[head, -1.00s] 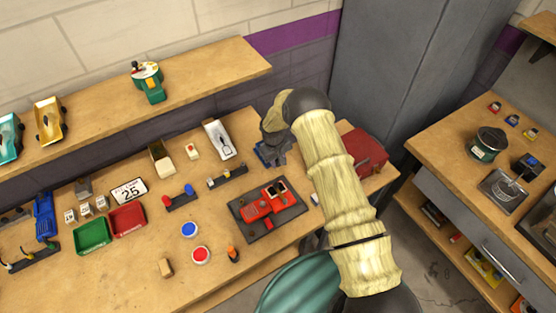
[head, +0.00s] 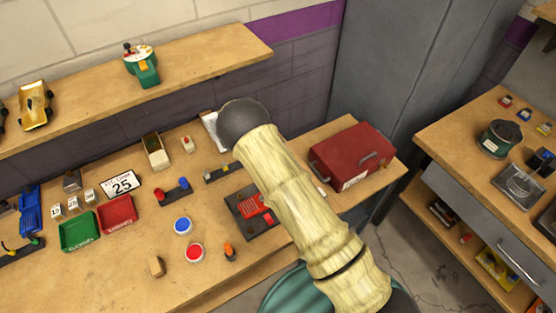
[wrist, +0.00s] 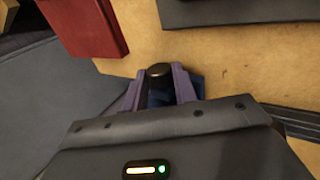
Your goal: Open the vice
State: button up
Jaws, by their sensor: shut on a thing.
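The vice is blue, and part of it (wrist: 160,96) shows low between my gripper's fingers in the wrist view. A dark rounded knob (wrist: 159,70), which looks like the end of the vice's handle, stands between the fingertips. My gripper (wrist: 160,77) is shut on it. Most of the vice is hidden by my gripper. In the head view my arm covers both the vice and the gripper. I cannot tell how far apart the vice's jaws are.
A red toolbox (head: 352,156) stands at the bench's right end, close beside my gripper. A dark tray with a red car (head: 252,205) lies in front. Small parts and bins fill the bench's left. A grey cabinet (head: 395,90) stands behind, with a second bench to the right.

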jog(key=shift+s+a+f+t+h+b, duration=0.15)
jog(key=shift+t+h+b, duration=0.25)
jog(key=shift+b, duration=0.45)
jog(key=shift+w+f+t+h+b, duration=0.1)
jog(key=shift+f+t+h+b, duration=0.1)
jog(key=shift+h+b, duration=0.45)
jog(key=shift+r+b, duration=0.1)
jog(key=shift+b, duration=0.2)
jog(key=shift+r, duration=0.15)
jog(key=o, duration=1)
jog(key=shift+c, duration=0.2)
jog(key=shift+s, duration=0.1)
